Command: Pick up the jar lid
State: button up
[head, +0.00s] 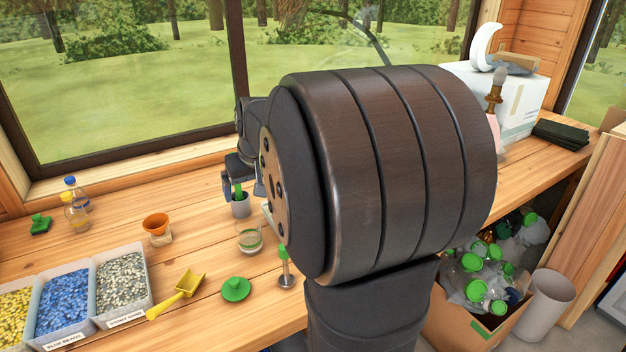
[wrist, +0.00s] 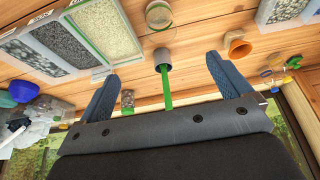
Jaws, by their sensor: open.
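A round green lid with a knob on top (head: 235,289), which looks like the jar lid, lies on the wooden counter near its front edge in the head view. I cannot make it out in the wrist view. A clear glass jar (head: 250,236) with a green band stands behind it, and its rim shows at the top of the wrist view (wrist: 160,14). My gripper (wrist: 163,88) is open, its two blue-grey fingers apart with nothing held. It is over the back of the counter, away from the lid, near a grey cup (wrist: 164,55) holding a green stick.
A yellow scoop (head: 181,291), a green-topped metal tool (head: 285,270) and an orange funnel (head: 157,226) surround the lid. Bead trays (head: 123,284) stand at left, small bottles (head: 75,208) behind them. My arm hides the middle of the counter.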

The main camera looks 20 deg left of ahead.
jog(key=s+a+f+n+g+h, duration=0.3)
jog(key=s+a+f+n, duration=0.25)
jog(key=s+f, duration=0.25)
jog(key=n, duration=0.1)
send_near(233, 280)
notch_tip(233, 280, down, 5)
jog(key=shift+w+f, duration=0.15)
jog(key=shift+f, duration=2.95)
jog(key=c, duration=1)
